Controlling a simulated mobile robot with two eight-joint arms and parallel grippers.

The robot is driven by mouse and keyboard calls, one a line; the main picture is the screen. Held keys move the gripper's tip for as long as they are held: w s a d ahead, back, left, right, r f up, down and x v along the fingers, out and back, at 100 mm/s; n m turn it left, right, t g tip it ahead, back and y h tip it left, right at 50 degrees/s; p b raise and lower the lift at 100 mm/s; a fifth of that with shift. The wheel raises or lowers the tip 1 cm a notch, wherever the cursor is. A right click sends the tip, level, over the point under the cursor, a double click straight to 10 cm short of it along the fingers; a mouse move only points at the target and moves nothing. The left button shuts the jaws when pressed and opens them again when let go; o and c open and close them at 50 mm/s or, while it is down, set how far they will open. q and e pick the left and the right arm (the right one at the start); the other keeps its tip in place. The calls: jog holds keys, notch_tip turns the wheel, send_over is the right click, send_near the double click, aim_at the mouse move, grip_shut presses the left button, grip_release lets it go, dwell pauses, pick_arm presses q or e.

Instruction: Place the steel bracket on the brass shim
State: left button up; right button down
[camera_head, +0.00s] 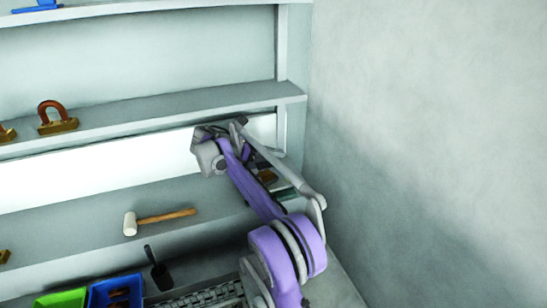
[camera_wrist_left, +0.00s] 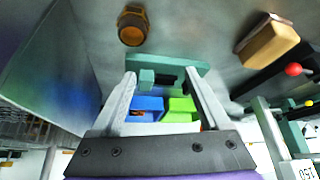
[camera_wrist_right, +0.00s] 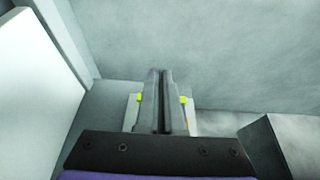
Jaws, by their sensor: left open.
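I cannot make out the steel bracket or the brass shim for certain in any view. A small brass-coloured piece (camera_head: 267,176) lies on the lower shelf, partly hidden by my right arm. My right gripper (camera_head: 238,123) is up at the shelf edge in the head view; in the right wrist view (camera_wrist_right: 160,75) its fingers are together, with nothing clearly seen between them. My left gripper (camera_wrist_left: 161,76) is open in its wrist view and outside the head view. A teal piece (camera_wrist_left: 190,66) shows beyond its fingers; whether it touches them I cannot tell.
A mallet (camera_head: 160,219) lies on the lower shelf. A brass block with a brown loop (camera_head: 59,125) stands on the middle shelf. Green (camera_head: 62,299) and blue (camera_head: 116,291) bins and a mesh belt (camera_head: 205,297) are below. A bare wall (camera_head: 430,130) bounds the right.

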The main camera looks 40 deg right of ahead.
aim_at(274, 162)
jog(key=f, duration=0.2)
jog(key=w+f, duration=0.1)
jog(key=f, duration=0.1)
jog(key=shift+d+b, duration=0.1)
jog(key=shift+b, duration=0.3)
jog(key=shift+s+r, duration=0.3)
jog(key=shift+s, duration=0.45)
jog(key=shift+w+f, duration=0.2)
jog(key=shift+w, duration=0.15)
jog(key=c, duration=1.4)
grip_release()
jog(key=shift+w+f, duration=0.15)
jog(key=shift+w, duration=0.1)
jog(key=o, duration=0.4)
jog(key=shift+s, duration=0.2)
jog(key=shift+c, duration=0.2)
jog(key=shift+r, duration=0.2)
jog(key=shift+w+a+r, duration=0.1)
jog(key=shift+a, duration=0.1)
jog(key=v, duration=0.7)
